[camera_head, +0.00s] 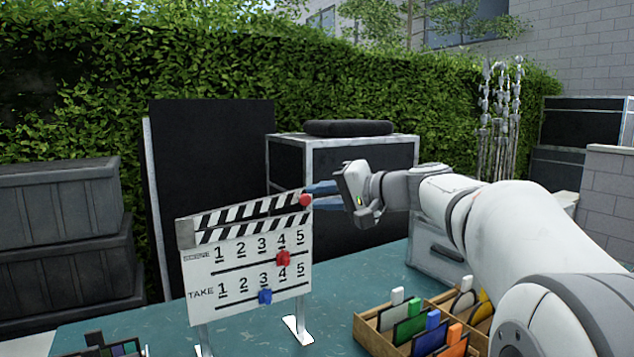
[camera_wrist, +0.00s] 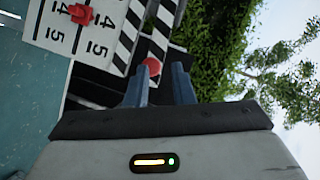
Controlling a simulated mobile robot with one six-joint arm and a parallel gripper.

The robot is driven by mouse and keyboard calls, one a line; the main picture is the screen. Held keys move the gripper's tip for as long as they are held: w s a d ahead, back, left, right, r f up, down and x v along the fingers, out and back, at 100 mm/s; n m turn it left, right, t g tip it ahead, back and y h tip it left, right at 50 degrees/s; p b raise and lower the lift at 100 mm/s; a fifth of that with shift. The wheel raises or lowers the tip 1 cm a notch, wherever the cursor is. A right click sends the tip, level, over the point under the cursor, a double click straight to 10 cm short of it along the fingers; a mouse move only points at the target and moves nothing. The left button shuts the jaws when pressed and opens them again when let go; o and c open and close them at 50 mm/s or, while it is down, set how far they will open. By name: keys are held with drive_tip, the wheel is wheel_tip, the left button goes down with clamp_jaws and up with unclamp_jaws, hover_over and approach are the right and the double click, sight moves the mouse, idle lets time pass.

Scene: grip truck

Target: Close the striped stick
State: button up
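The white clapperboard (camera_head: 245,270) stands upright on metal feet on the teal table. Its black-and-white striped stick (camera_head: 245,212) is hinged at the left and raised at a slight angle, leaving a narrow wedge gap above the lower striped bar (camera_head: 245,230). A red knob (camera_head: 305,200) sits at the stick's right end; it also shows in the wrist view (camera_wrist: 152,66). My gripper (camera_head: 314,196) is just right of the knob, blue fingers pointing left at it. In the wrist view my gripper (camera_wrist: 160,70) is open, with the knob just beyond the fingertips, nearer the left one. Contact cannot be told.
A red slider (camera_head: 283,258) and a blue slider (camera_head: 265,296) sit on the board's number rows. A wooden divided box (camera_head: 372,335) with coloured cards stands at the front right. Dark cases (camera_head: 65,240) stand at the left. A black-panelled case (camera_head: 350,160) stands behind.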

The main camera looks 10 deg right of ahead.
drive_tip(key=a+r+n+g+h+p, duration=0.1)
drive_tip(key=a+r+n+g+p, duration=0.1)
drive_tip(key=p, duration=0.1)
drive_tip(key=s+a+r+n+g+p, duration=0.1)
drive_tip(key=a+r+n+g+p, duration=0.1)
drive_tip(key=r+p, duration=0.1)
drive_tip(key=shift+a+h, duration=0.1)
drive_tip(key=shift+h, duration=0.3)
clamp_jaws()
drive_tip(key=n+g+h+p, duration=0.2)
drive_tip(key=n+h+p, duration=0.3)
drive_tip(key=h+p, duration=0.55)
approach(303, 194)
drive_tip(key=shift+y, duration=0.95)
drive_tip(key=f, duration=0.1)
drive_tip(key=w+f+p, duration=0.1)
drive_tip(key=f, duration=0.1)
drive_tip(key=d+f+p, duration=0.1)
drive_tip(key=shift+w+d+f, duration=0.1)
drive_tip(key=shift+w+f, duration=0.2)
drive_tip(key=shift+w, duration=0.1)
drive_tip(key=shift+w+f, duration=0.15)
drive_tip(key=shift+f, duration=0.6)
